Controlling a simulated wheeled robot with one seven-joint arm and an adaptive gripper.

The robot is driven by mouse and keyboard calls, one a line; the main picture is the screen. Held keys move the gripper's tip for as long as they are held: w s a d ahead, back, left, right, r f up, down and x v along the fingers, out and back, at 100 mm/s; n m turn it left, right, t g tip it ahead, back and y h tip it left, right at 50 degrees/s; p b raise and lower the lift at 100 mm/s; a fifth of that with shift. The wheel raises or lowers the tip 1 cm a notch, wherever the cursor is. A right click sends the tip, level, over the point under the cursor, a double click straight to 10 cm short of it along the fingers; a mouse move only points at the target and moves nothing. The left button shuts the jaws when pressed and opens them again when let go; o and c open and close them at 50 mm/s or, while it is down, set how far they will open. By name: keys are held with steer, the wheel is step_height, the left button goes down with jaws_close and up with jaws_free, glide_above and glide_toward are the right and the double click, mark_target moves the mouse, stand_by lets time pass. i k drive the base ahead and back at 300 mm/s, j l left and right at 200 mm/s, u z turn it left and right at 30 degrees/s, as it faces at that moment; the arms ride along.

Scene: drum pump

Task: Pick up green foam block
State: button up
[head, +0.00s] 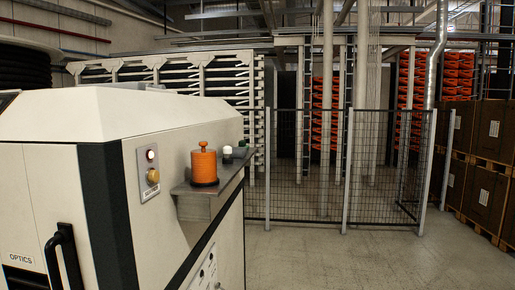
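A small green item (241,142) shows at the far end of a grey metal shelf (212,190) on the side of a large cream machine. It is too small to tell for certain that it is the green foam block. It sits behind a small white-topped dark item (227,152). An orange cylinder with a knob on top (203,167) stands nearer on the same shelf. My gripper is not in view.
The cream machine (120,115) fills the left, with a black handle (64,258) and a button panel (150,172). A mesh fence (300,160) stands behind. Stacked brown boxes (485,130) line the right. Floor (390,258) at front right is clear.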

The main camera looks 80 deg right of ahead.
mark_target(242, 143)
steer(key=l+z, duration=0.15)
steer(key=z, duration=1.7)
steer(key=i+l+z, duration=0.1)
steer(key=z, duration=0.2)
steer(key=i+z, duration=0.3)
steer(key=u, duration=0.8)
steer(key=k+l+u, duration=0.1)
steer(key=u, duration=0.3)
steer(key=k+u, duration=0.3)
steer(key=u, duration=0.15)
steer(key=i, duration=0.3)
steer(key=z, duration=1.65)
steer(key=i+l, duration=0.2)
steer(key=i+l+u, duration=0.1)
steer(key=i, duration=0.3)
